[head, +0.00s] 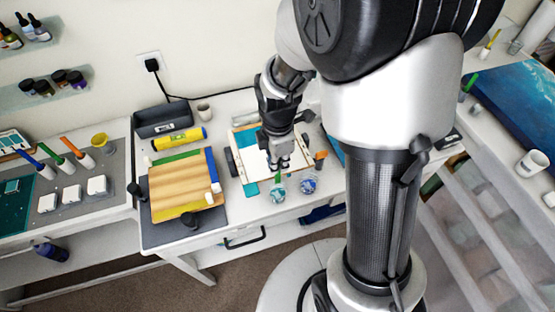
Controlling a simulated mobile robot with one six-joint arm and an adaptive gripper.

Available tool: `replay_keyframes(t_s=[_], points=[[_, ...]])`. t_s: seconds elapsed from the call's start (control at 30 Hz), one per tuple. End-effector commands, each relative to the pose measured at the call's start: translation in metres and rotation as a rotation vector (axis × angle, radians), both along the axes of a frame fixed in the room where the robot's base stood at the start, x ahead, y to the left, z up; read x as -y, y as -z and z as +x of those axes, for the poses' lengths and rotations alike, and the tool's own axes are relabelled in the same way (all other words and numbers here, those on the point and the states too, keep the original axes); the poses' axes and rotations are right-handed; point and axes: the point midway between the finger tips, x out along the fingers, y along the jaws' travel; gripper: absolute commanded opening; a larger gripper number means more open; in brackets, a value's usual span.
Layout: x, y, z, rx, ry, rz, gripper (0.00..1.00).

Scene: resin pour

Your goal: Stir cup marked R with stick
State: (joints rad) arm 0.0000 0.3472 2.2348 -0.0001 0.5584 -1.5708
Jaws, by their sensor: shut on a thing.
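My gripper (279,167) points down over the front of the middle table and is shut on a thin stick (278,179), whose visible part looks green. The stick's lower part is over or in a small clear cup with teal contents (278,193). I cannot tell how deep it sits. A second cup with blue contents (308,186) stands just to the right, apart from the first. No letter can be read on either cup, so I cannot tell which is marked R. Part of the stick is hidden by the gripper.
A framed white panel (243,134) lies behind the cups. A striped wooden board (180,185) lies to the left, with a yellow roll (180,139) and a grey bin (163,123) behind it. An orange item (319,156) stands right.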

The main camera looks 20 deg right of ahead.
Motion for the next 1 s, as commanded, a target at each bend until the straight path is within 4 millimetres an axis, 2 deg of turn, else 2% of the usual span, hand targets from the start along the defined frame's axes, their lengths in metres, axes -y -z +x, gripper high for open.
replay_keyframes(t_s=[0.1, 1.0], points=[[0.0, 0.015, 0.0, -0.001, 0.0, 0.0, 0.0], [0.0, 0.092, 0.0, -0.001, 0.0, 0.0, 0.0]])
